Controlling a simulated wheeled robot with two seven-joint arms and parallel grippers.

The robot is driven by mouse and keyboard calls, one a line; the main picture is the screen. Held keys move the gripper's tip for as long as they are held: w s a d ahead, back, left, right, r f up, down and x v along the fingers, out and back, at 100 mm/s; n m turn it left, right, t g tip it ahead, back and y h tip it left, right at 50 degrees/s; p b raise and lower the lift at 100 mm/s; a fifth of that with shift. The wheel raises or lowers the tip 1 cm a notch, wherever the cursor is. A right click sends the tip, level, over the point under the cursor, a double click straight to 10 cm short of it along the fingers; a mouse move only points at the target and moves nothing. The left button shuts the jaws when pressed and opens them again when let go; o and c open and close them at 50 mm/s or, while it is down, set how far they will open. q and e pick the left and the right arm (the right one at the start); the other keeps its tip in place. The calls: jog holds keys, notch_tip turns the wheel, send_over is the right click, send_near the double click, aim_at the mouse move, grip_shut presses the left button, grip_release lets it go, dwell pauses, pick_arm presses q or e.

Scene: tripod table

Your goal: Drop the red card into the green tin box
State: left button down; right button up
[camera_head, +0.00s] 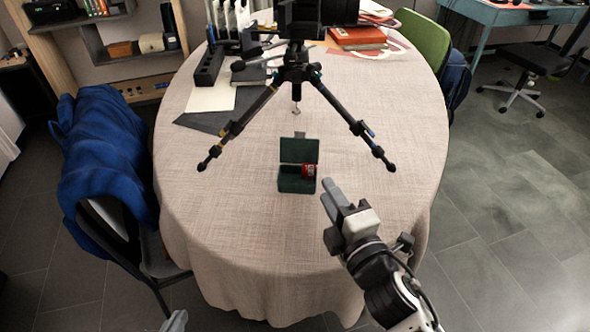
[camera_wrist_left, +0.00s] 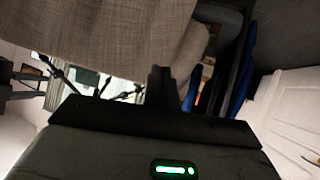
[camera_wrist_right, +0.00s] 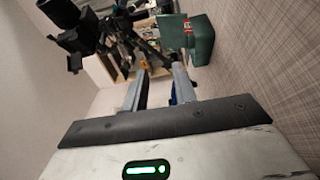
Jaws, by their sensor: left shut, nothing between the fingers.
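The green tin box (camera_head: 296,186) stands on the table with its lid (camera_head: 299,151) raised at the back. The red card (camera_head: 309,171) is at the box's right end, showing at the rim; how deep it sits I cannot tell. The right wrist view shows the box (camera_wrist_right: 203,50) and the red card (camera_wrist_right: 188,28) beyond the fingers. My right gripper (camera_head: 338,198) is just right of and in front of the box, fingers apart and empty. My left gripper (camera_head: 175,322) shows at the bottom edge, away from the box; its fingers (camera_wrist_left: 163,82) are together and empty.
A black tripod (camera_head: 296,75) stands over the table behind the box, legs spread to both sides. Papers (camera_head: 212,97) and a dark holder lie at the back left, a red book (camera_head: 357,38) at the back right. The front of the tablecloth (camera_head: 250,240) is clear.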

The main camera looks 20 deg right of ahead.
jog(key=s, duration=0.4)
jog(key=s+b, duration=0.1)
jog(key=s, duration=0.1)
jog(key=shift+d+f, duration=0.1)
jog(key=shift+d, duration=0.25)
pick_arm(q)
jog(key=shift+s+f, duration=0.15)
pick_arm(e)
jog(key=shift+s, duration=0.45)
